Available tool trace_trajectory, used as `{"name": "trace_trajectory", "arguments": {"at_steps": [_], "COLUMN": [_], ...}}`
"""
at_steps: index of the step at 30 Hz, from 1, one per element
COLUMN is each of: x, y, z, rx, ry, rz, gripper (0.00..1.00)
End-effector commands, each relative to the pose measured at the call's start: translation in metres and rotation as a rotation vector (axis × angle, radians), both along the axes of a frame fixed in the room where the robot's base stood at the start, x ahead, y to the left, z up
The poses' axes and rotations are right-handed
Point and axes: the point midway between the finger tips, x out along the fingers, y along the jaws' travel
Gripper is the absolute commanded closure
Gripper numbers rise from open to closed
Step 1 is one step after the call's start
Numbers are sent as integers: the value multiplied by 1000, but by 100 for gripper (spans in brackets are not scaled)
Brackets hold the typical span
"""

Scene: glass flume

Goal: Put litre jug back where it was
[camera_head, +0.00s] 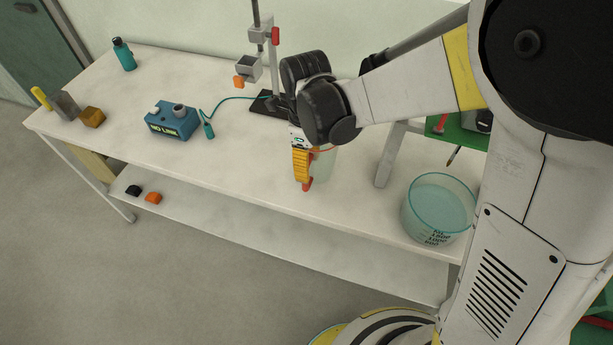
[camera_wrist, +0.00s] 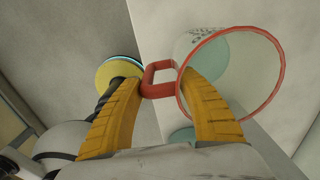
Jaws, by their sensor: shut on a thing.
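The litre jug is clear with a red rim and red handle. In the wrist view the jug (camera_wrist: 277,88) is right of centre, with its open mouth showing and dark markings on its wall. My gripper (camera_wrist: 160,78) is shut on its red handle, one yellow finger on each side. In the head view my gripper (camera_head: 306,182) points down over the front middle of the bench. The jug (camera_head: 326,166) shows just right of the fingers, partly hidden by them. I cannot tell whether its base touches the bench.
A clear teal-rimmed tub (camera_head: 438,210) with dark lettering stands at the bench's right front. A blue box (camera_head: 173,122) with a display is to the left. A stand (camera_head: 268,50) with a dark base is behind my gripper. The white bench (camera_head: 240,150) is clear left of my gripper.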

Motion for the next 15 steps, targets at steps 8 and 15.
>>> {"name": "trace_trajectory", "arguments": {"at_steps": [8,15], "x": [-1,-1], "y": [3,3], "z": [-25,-43], "rx": [0,0], "ry": [0,0], "rz": [-1,-1], "gripper": [95,95]}}
